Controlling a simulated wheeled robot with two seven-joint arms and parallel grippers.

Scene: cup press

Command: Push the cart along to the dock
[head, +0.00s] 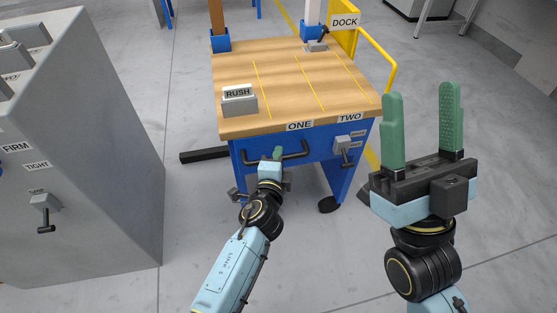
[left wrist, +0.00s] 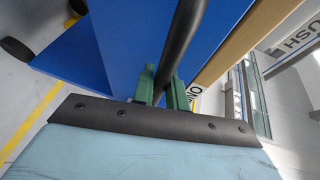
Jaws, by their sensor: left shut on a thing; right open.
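The cart (head: 290,80) has a wooden top with yellow lines and a blue body with labels ONE and TWO on its front edge. A black handle (head: 300,155) runs across its blue front. My left gripper (head: 275,158) is shut on the handle; the left wrist view shows the black bar (left wrist: 180,45) between its green fingers (left wrist: 162,90). The dock (head: 344,22) is a yellow frame with a DOCK sign behind the cart's far right corner. My right gripper (head: 422,125) is open and empty, raised to the right of the cart, its green fingers pointing up.
A small lever (head: 345,148) is on the cart's front right. A grey cabinet (head: 90,150) with FIRM and TIGHT labels stands at left. A black bar (head: 204,155) lies low beside the cart. Floor at right is mostly clear.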

